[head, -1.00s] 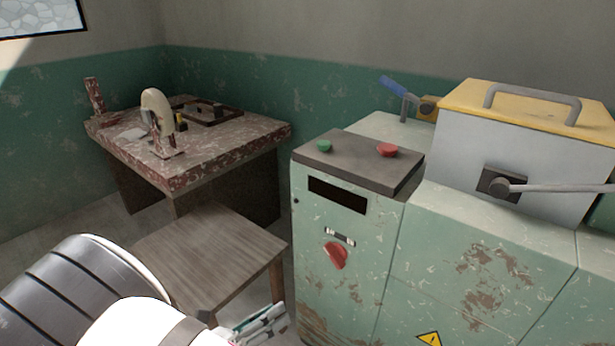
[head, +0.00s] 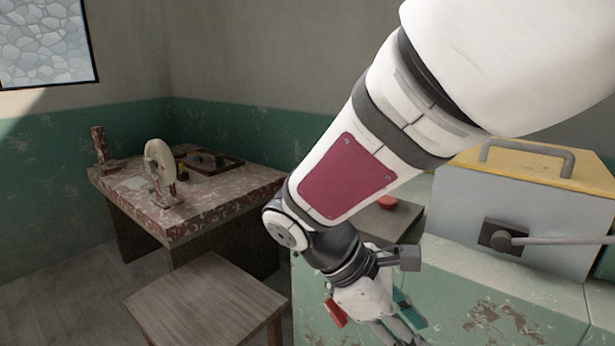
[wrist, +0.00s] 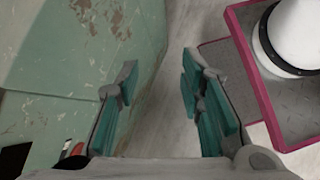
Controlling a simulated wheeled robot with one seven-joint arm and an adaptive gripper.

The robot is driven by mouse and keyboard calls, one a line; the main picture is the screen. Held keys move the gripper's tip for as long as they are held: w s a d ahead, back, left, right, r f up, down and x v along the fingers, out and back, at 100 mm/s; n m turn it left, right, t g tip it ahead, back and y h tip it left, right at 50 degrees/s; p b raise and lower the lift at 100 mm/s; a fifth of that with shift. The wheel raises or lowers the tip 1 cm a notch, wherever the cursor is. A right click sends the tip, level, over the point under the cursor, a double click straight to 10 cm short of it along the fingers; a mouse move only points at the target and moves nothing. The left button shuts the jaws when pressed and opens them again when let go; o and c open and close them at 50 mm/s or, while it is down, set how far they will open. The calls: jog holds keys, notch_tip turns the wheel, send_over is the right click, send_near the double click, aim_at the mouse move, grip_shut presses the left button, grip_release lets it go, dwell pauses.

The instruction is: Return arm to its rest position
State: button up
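My arm crosses the head view from the upper right down to the centre. My gripper (head: 408,335) hangs at its lower end, pointing down in front of the green machine cabinet (head: 480,305). In the wrist view my gripper (wrist: 160,100) has its two teal-padded fingers wide apart, with only grey floor (wrist: 172,65) showing between them. It holds nothing. The cabinet's worn green face (wrist: 60,60) is close on the left of the fingers in the wrist view. My arm hides most of the cabinet's control panel in the head view.
A wooden stool (head: 205,300) stands left of the cabinet. A worn workbench (head: 215,205) with a pale disc-shaped tool (head: 160,160) is behind it. A yellow-lidded grey box (head: 530,205) with a protruding lever (head: 565,240) stands at right. Bare floor shows at lower left.

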jog(key=s+d+r+m+t+y, duration=0.1)
jog(key=s+d+r+m+y, duration=0.15)
jog(key=s+m, duration=0.25)
jog(key=s+d+r+m+t+y, duration=0.1)
jog(key=s+m+y, duration=0.2)
jog(key=s+m, duration=0.25)
jog(key=s+d+r+m+t+y, duration=0.1)
jog(key=s+m+y, duration=0.25)
jog(key=s, duration=0.25)
notch_tip(320, 180, up, 16)
jog(key=t+p, duration=0.2)
jog(key=p, duration=1.2)
jog(key=shift+w+t+h, duration=0.25)
jog(key=shift+t+h, duration=0.05)
jog(key=shift+h, duration=0.1)
jog(key=shift+d, duration=0.25)
